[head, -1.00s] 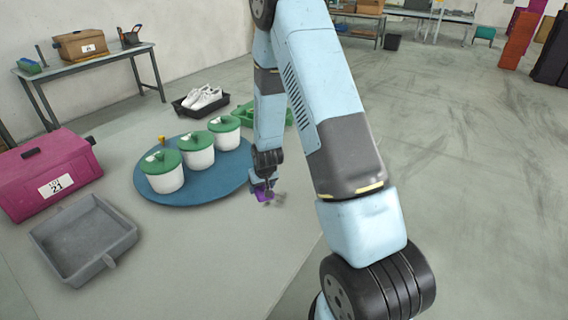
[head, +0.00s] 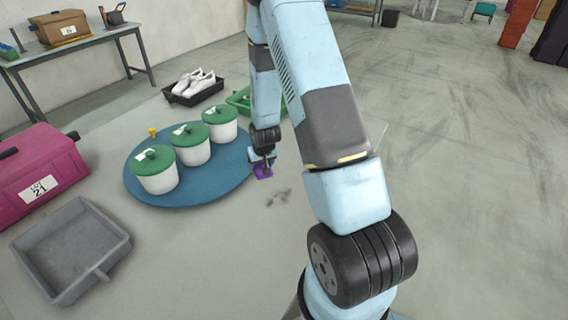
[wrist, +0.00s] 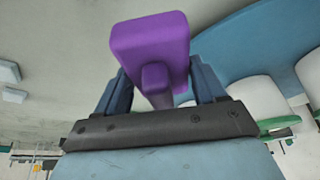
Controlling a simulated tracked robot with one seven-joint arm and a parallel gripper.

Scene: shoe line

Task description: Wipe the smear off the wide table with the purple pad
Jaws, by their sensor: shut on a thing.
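The purple pad (head: 264,173) is in my gripper (head: 263,158), beside the right edge of the blue round mat. In the wrist view the pad (wrist: 150,38) shows its handle between my two fingers (wrist: 157,82). The gripper is shut on it. The dark grey smear (head: 280,196) lies on the wide table (head: 210,260), below and right of the pad in the head view. The pad appears apart from the smear; I cannot tell whether it touches the table. The smear does not show in the wrist view.
The blue mat (head: 225,190) bears three white pots with green lids, such as the nearest (head: 157,180). A grey tray (head: 70,250), a pink case (head: 40,170), a black tray with white shoes (head: 195,88) and a green tray (head: 238,98) stand around it.

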